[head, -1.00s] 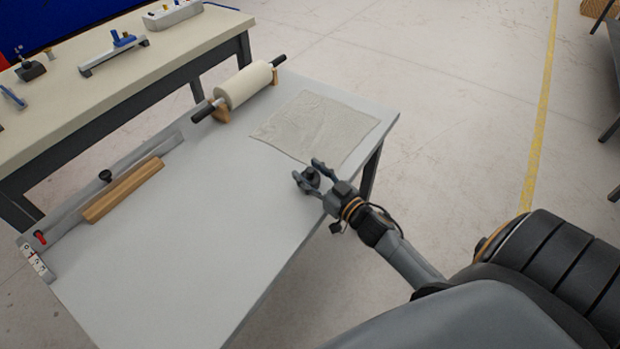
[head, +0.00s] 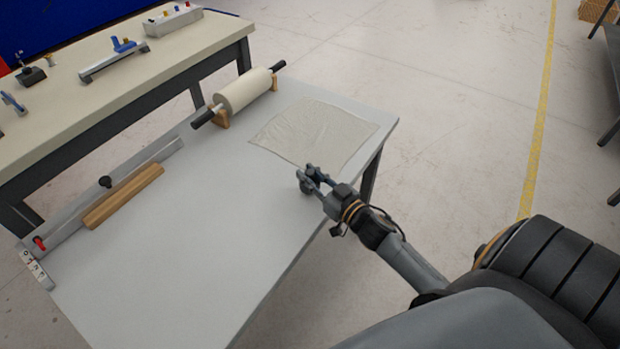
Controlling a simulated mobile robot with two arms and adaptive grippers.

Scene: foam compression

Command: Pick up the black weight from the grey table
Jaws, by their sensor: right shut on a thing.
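The black weight (head: 314,171) is a small dark piece between the fingers of my right gripper (head: 309,177). The right gripper is shut on it, near the right edge of the grey table (head: 190,240), just in front of the clear sheet. The fingers hide part of the weight, and I cannot tell from this view how far it is above the table top. My left gripper is not in view.
A translucent sheet (head: 315,133) lies flat at the table's far end, beside a cream roller (head: 243,91) on wooden stands. A wooden bar (head: 124,196) and a metal rail lie along the left edge. A cream bench (head: 150,70) stands behind. The table's middle is clear.

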